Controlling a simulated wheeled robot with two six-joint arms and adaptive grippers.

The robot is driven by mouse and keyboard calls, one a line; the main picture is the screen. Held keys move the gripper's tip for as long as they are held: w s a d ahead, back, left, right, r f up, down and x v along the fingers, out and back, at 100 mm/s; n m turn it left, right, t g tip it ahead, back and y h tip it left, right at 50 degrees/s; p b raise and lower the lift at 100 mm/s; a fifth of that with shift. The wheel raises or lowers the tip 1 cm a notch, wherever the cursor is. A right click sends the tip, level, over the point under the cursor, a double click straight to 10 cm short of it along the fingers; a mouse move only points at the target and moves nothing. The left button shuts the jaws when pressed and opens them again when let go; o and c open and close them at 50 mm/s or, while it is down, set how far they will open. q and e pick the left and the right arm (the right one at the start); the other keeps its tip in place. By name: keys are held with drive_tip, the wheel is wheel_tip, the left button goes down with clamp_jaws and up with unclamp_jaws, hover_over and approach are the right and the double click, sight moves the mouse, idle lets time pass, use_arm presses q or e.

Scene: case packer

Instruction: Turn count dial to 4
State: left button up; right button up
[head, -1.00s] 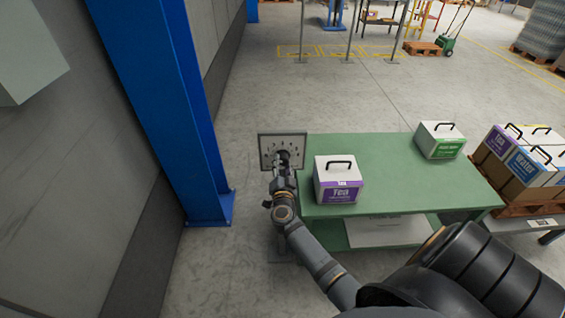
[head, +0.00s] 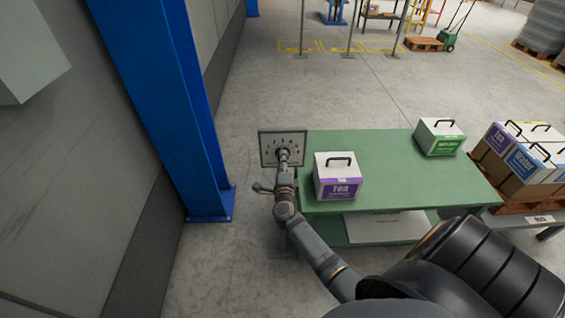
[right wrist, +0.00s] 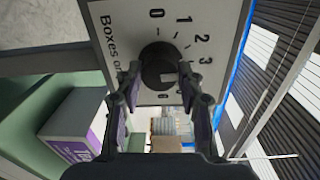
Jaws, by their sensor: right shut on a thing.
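The count dial is a black round knob (right wrist: 158,66) on a white panel (head: 268,148) at the left end of the green table. In the right wrist view, digits such as 0, 1, 2 and 3 curve around the knob, with "Boxes" lettering at the left. My right gripper (head: 283,158) is at the panel. In the right wrist view its two fingers (right wrist: 155,95) stand on either side of the knob, shut on it. The knob's pointer cannot be made out clearly, and the fingers hide some of the digits. My left gripper is not in view.
A purple-and-white tea box (head: 338,177) stands on the green table (head: 390,165) just right of my right arm. A green-labelled box (head: 439,138) is at its far right. A blue post (head: 165,100) and the wall are left. Stacked cartons (head: 525,155) stand at the right.

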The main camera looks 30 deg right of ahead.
drive_tip(key=m+b, duration=0.1)
drive_tip(key=m, duration=0.5)
drive_tip(key=shift+m, duration=0.3)
idle(0.5)
drive_tip(key=o, duration=1.2)
drive_tip(key=shift+c, duration=0.2)
drive_tip(key=shift+s, duration=0.1)
drive_tip(key=v, duration=1.2)
drive_tip(key=shift+d, duration=0.15)
